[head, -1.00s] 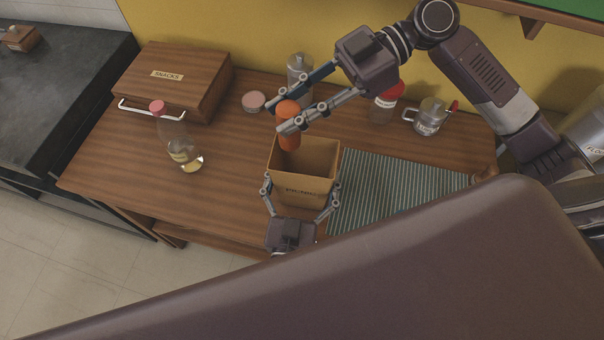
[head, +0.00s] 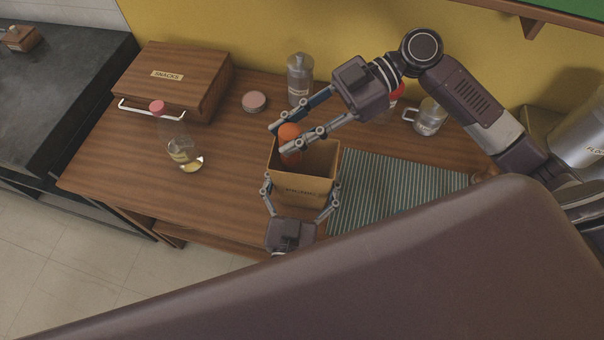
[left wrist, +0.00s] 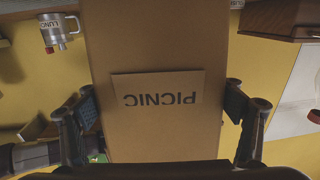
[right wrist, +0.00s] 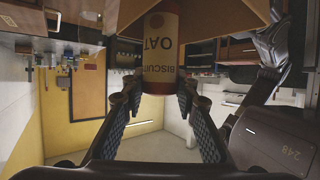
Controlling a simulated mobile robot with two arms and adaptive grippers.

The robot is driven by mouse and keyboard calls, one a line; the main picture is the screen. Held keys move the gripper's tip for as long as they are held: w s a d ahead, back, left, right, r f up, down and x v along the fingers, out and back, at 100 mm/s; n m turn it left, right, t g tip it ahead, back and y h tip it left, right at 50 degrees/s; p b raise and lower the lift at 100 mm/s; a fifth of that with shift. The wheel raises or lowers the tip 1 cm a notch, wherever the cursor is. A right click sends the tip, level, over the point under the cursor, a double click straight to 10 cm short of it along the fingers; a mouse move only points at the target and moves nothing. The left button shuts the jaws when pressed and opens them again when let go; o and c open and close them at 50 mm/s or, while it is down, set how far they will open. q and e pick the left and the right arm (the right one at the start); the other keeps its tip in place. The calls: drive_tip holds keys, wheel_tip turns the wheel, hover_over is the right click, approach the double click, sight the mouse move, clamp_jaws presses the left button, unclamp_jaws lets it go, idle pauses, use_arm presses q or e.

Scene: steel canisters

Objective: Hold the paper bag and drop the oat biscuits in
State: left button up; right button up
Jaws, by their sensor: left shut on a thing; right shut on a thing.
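The brown paper bag (head: 305,188), marked PICNIC, stands open at the front edge of the wooden table. My left gripper (head: 302,185) is shut on the bag, one finger at each side; in the left wrist view the bag's front (left wrist: 157,45) lies between its fingers. The orange oat biscuits pack (head: 289,130) is upright in my right gripper (head: 279,137), which is shut on it at the bag's mouth. The pack's lower part appears inside the opening, its base hidden. In the right wrist view the pack (right wrist: 161,50) shows its OAT BISCUIT label.
A striped mat (head: 385,190) lies right of the bag. A bottle with a pink cap (head: 180,150) and a wooden SNACKS box (head: 170,80) stand left.

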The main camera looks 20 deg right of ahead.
drive_tip(key=o, duration=1.3)
drive_tip(key=shift+c, duration=0.2)
drive_tip(key=v, duration=0.7)
drive_tip(key=shift+d, duration=0.3)
drive_tip(key=shift+r, duration=0.1)
use_arm(q)
drive_tip(key=o, duration=1)
